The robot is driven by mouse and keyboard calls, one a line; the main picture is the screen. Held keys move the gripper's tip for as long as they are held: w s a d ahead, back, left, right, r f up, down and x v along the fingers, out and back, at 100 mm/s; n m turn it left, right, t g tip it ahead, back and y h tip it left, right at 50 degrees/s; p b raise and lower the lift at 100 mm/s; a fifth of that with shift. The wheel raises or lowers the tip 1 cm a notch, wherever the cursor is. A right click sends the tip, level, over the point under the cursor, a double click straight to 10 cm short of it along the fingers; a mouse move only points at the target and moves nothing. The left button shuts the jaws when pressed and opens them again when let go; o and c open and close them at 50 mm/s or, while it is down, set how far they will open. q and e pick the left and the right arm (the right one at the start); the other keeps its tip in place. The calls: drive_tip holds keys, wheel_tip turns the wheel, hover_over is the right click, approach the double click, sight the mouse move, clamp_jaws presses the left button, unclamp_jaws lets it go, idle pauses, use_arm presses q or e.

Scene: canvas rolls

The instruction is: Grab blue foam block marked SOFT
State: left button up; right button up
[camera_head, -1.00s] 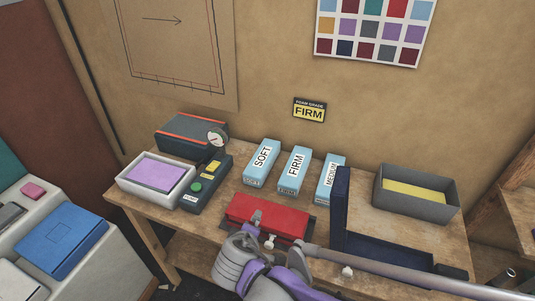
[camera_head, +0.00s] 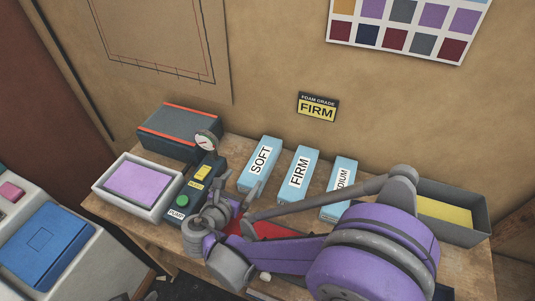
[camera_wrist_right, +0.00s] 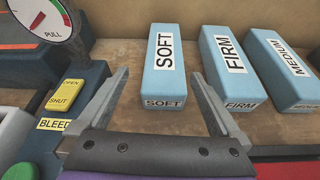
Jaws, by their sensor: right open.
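The blue foam block marked SOFT (camera_head: 260,162) lies on the wooden bench, leftmost of three light blue blocks. It also shows in the right wrist view (camera_wrist_right: 164,68), its labelled near end facing the camera. My right gripper (camera_wrist_right: 160,80) is open and empty, its fingers spread to either side of the SOFT block's near end in that view. In the head view my right gripper (camera_head: 238,197) is just in front of the block, partly hidden by its own arm. I cannot tell whether a finger touches the block. My left gripper is not in view.
The FIRM block (camera_head: 299,173) and MEDIUM block (camera_head: 340,185) lie to the right. A pump box with a gauge (camera_head: 205,170) and a white tray with a purple pad (camera_head: 98,184) stand left. A grey bin (camera_head: 478,228) is at the right. My arm covers the red case.

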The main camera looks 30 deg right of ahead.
sight(257, 168)
drive_tip(key=shift+s+d+f+n, duration=0.1)
drive_tip(key=shift+f+n, duration=0.15)
drive_tip(key=shift+n, duration=0.05)
drive_tip(key=shift+d+f, duration=0.15)
drive_tip(key=shift+f, duration=0.05)
drive_tip(key=shift+g, duration=0.3)
drive_tip(key=x, duration=0.4)
drive_tip(key=shift+d+r, duration=0.1)
drive_tip(key=x, duration=0.6)
drive_tip(key=shift+r, duration=0.1)
drive_tip(key=c, duration=1.1)
